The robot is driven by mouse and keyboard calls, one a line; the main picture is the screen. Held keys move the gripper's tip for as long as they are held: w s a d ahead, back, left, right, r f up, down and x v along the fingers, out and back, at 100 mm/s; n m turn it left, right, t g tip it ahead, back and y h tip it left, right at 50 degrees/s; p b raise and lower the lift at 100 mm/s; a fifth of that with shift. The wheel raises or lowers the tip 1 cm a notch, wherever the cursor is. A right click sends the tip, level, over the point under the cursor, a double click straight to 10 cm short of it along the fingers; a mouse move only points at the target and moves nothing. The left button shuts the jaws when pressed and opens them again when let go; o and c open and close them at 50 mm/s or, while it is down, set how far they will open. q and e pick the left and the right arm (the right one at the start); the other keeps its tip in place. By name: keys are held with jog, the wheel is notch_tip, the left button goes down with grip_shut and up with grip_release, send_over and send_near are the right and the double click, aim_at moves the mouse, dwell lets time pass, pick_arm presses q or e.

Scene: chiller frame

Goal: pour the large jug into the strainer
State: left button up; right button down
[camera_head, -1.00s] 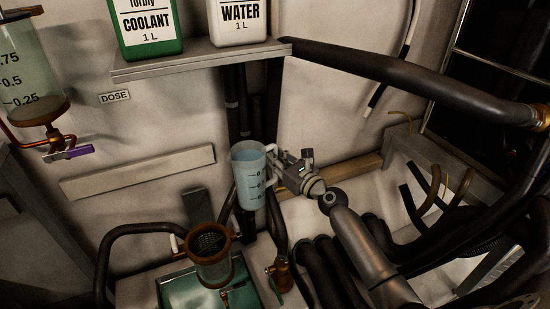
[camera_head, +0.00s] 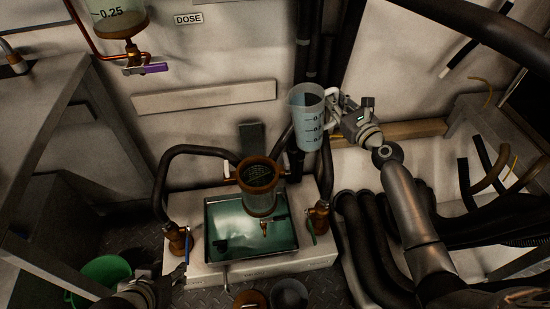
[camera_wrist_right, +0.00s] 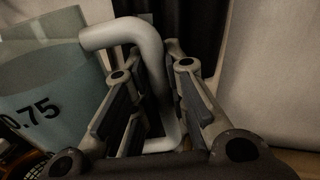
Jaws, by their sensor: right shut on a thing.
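The large jug (camera_head: 308,122) is translucent pale blue with dark scale marks and a light grey handle. It is held in the air, roughly upright, above and to the right of the strainer in the head view. My right gripper (camera_head: 340,108) is shut on its handle; the right wrist view shows the handle (camera_wrist_right: 150,55) between the fingers and the jug wall (camera_wrist_right: 50,95) at left. The strainer (camera_head: 262,174) is a dark mesh in a brown-rimmed clear cup, apart from the jug.
A tray of green liquid (camera_head: 225,238) lies below the strainer, with black hoses and brass valves (camera_head: 318,216) beside it. A dosing vessel (camera_head: 118,18) hangs at upper left. A green bucket (camera_head: 100,272) stands at lower left. Thick pipes (camera_head: 370,235) run at right.

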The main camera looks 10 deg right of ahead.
pick_arm(q)
jog(key=shift+s, duration=0.1)
pick_arm(e)
jog(key=shift+r, duration=0.3)
dwell(0.3)
jog(key=shift+a+r, duration=0.1)
jog(key=shift+a, duration=0.1)
jog(key=shift+a+n+p, duration=0.1)
jog(key=shift+n+p, duration=0.2)
jog(key=shift+p, duration=0.05)
jog(key=shift+s+a+r, duration=0.15)
jog(key=shift+a+r, duration=0.1)
jog(key=shift+a, duration=0.05)
jog(key=shift+a+r+n+p, duration=0.15)
jog(key=shift+a+n+p, duration=0.05)
jog(key=shift+n+p, duration=0.25)
pick_arm(q)
jog(key=shift+s+a+g+y+p, duration=0.15)
jog(key=shift+s+a+g, duration=0.25)
jog(key=shift+s, duration=0.55)
jog(key=shift+s+a+g+y+p, duration=0.15)
jog(key=shift+s+a+g, duration=0.1)
jog(key=shift+s+g, duration=0.5)
jog(key=shift+s+a+g+y+p, duration=0.15)
jog(key=shift+s+a+g, duration=0.2)
jog(key=shift+s, duration=0.75)
pick_arm(e)
jog(key=shift+s+a+r+n, duration=0.2)
jog(key=shift+a+n, duration=0.15)
jog(key=shift+a, duration=0.15)
